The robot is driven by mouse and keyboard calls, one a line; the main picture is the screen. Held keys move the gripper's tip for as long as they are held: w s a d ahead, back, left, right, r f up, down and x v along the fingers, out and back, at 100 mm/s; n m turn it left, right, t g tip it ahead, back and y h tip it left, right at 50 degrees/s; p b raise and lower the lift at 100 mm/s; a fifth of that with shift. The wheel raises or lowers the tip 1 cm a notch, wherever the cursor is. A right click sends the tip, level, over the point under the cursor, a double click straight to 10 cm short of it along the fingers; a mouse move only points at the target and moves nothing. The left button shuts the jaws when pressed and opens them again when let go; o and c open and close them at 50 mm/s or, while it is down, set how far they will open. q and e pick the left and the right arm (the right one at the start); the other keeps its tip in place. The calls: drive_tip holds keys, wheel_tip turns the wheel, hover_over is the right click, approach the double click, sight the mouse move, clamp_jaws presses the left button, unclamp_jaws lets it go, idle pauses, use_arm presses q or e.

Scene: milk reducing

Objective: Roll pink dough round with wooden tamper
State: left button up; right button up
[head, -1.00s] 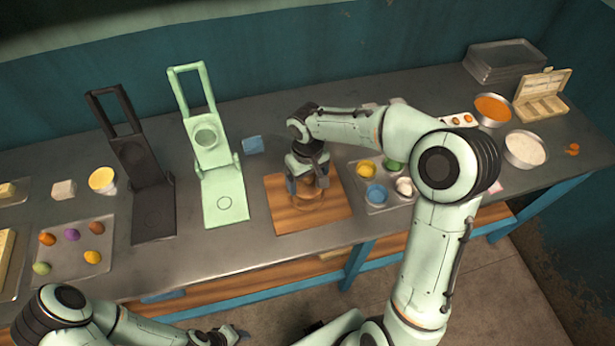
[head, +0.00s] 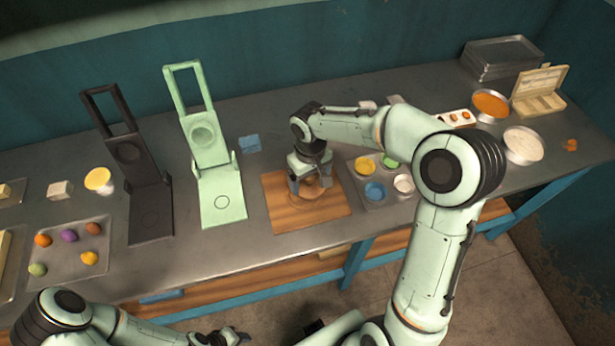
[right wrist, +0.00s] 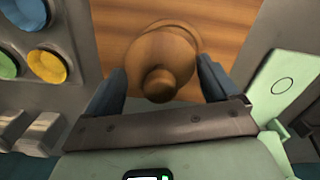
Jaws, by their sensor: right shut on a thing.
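My right gripper (head: 310,182) is over the wooden board (head: 335,208) and shut on the wooden tamper (head: 311,192). In the right wrist view the tamper (right wrist: 162,62) stands between the two fingers (right wrist: 158,90), its round knob toward the camera and its wide base toward the board. No pink dough shows on the board; anything beneath the tamper is hidden. My left gripper (head: 228,337) is low at the bottom edge of the head view, away from the board, and its jaws are too small to read.
A green press (head: 220,205) and a black press (head: 150,215) stand left of the board. A tray of coloured cups (head: 378,178) is close on its right. A tray of coloured balls (head: 70,255) lies at far left. A blue block (head: 249,144) sits behind the board.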

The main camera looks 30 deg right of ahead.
drive_tip(key=shift+w+d, duration=0.1)
drive_tip(key=shift+d, duration=0.1)
drive_tip(key=shift+w+d, duration=0.1)
drive_tip(key=shift+w, duration=0.4)
drive_tip(key=shift+w+a+f, duration=0.1)
drive_tip(key=shift+w+a, duration=0.05)
drive_tip(key=shift+a, duration=0.25)
drive_tip(key=shift+a, duration=0.1)
drive_tip(key=shift+s+a+f, duration=0.1)
drive_tip(key=shift+s+a, duration=0.05)
drive_tip(key=shift+s, duration=0.2)
